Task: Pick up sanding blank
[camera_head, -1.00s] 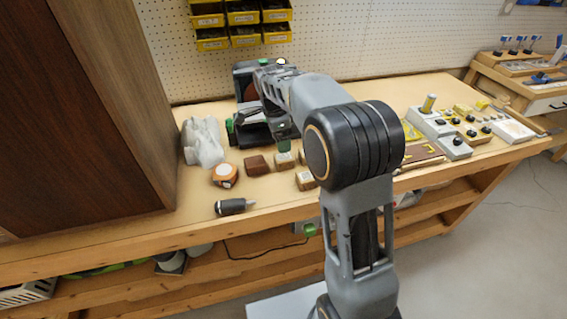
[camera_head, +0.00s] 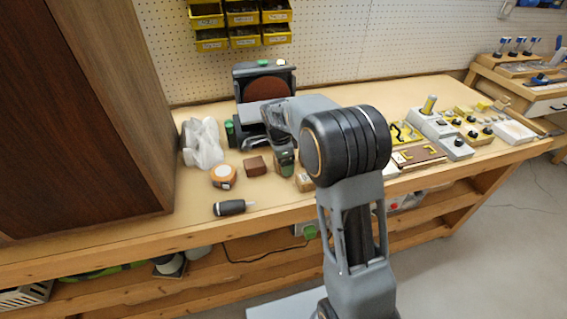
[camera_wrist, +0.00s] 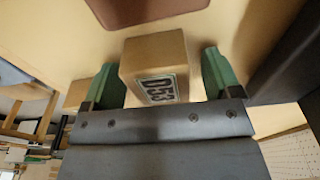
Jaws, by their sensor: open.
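A light wooden block labelled "D53" (camera_wrist: 150,62), which looks like a sanding blank, lies between the two green fingers of my gripper (camera_wrist: 160,68) in the wrist view. The gripper is open, with a narrow gap beside the block at the right finger; contact at the left finger is unclear. In the head view my gripper (camera_head: 284,163) is low over the bench and hides this block. Another light block (camera_head: 304,181) sits just right of the gripper, partly covered by my arm. A dark brown block (camera_head: 254,165) lies to its left.
An orange-and-white round item (camera_head: 223,176), a black-handled tool (camera_head: 232,207) and a crumpled clear bag (camera_head: 202,144) lie to the left. A disc sander (camera_head: 265,87) stands behind. A tall brown cabinet (camera_head: 85,115) bounds the left side.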

